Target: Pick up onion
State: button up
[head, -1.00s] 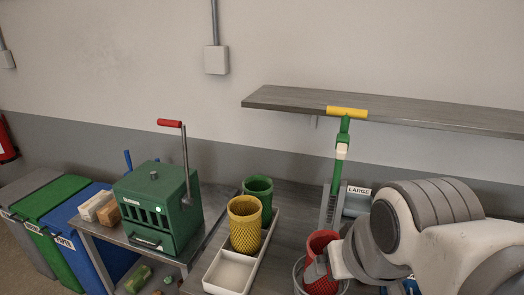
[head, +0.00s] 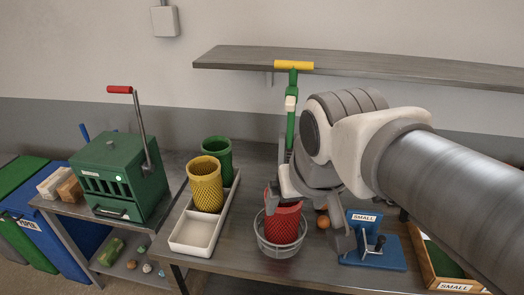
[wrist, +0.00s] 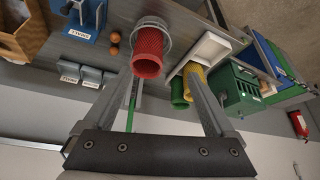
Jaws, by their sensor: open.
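A small round orange-brown ball, likely an onion (head: 323,222), rests on the table just right of the red mesh cup (head: 284,222). In the wrist view two such balls lie close together, one (wrist: 115,37) beside the other (wrist: 114,51), left of the red cup (wrist: 147,52). My gripper (head: 308,214) is open and empty. In the head view its fingers appear on either side of the cup and ball, partly covering the cup. In the wrist view the fingers (wrist: 152,82) are spread wide and both balls lie beyond the left finger.
A wire basket (head: 282,246) surrounds the red cup. A white tray (head: 194,238) bears the yellow cup (head: 205,183) and green cup (head: 217,154). A blue stand (head: 375,255) is at right, beside a wooden bin (head: 430,268). A green-handled tool (head: 291,125) stands behind.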

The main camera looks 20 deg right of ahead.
jog(key=w+d+f+m+h+b, duration=0.2)
jog(key=w+d+m, duration=0.2)
jog(key=w+d, duration=0.35)
jog(key=m+g+b, duration=0.4)
jog(key=m, duration=0.3)
send_near(323, 218)
jog(key=x, duration=0.4)
jog(key=shift+a+f, duration=0.1)
jog(key=shift+f, duration=0.35)
jog(key=shift+d+p+x, duration=0.2)
jog(key=shift+p+x, duration=0.15)
jog(key=shift+x, duration=2.75)
jog(key=shift+w+r, duration=0.1)
grip_shut()
notch_tip(323, 218, up, 10)
